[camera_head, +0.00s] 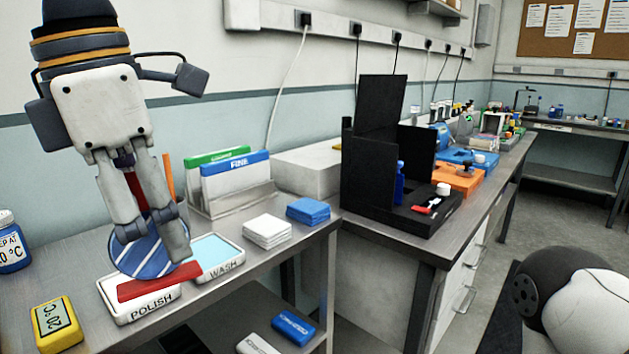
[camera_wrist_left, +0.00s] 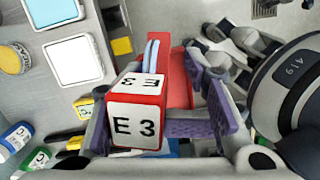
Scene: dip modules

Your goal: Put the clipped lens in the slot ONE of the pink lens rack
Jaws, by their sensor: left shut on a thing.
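My left gripper (camera_head: 152,228) is shut on the clipped lens (camera_head: 142,258), a blue disc with white stripes and a red bar along its lower edge. The gripper holds it over the polish tray (camera_head: 128,318); I cannot tell whether they touch. In the left wrist view, a red block with white faces marked E 3 (camera_wrist_left: 135,125) sits at the purple finger pads (camera_wrist_left: 205,130); the disc shows edge-on behind it. The pink lens rack and slot ONE cannot be made out. My right gripper is not in view.
The wash tray (camera_head: 222,262) stands just right of the polish tray. A yellow timer (camera_head: 57,325) is at front left. A rack with a blue FINE card (camera_head: 237,178), white pads (camera_head: 267,231) and blue pads (camera_head: 308,210) stand behind. A black box (camera_head: 385,150) is on the farther bench.

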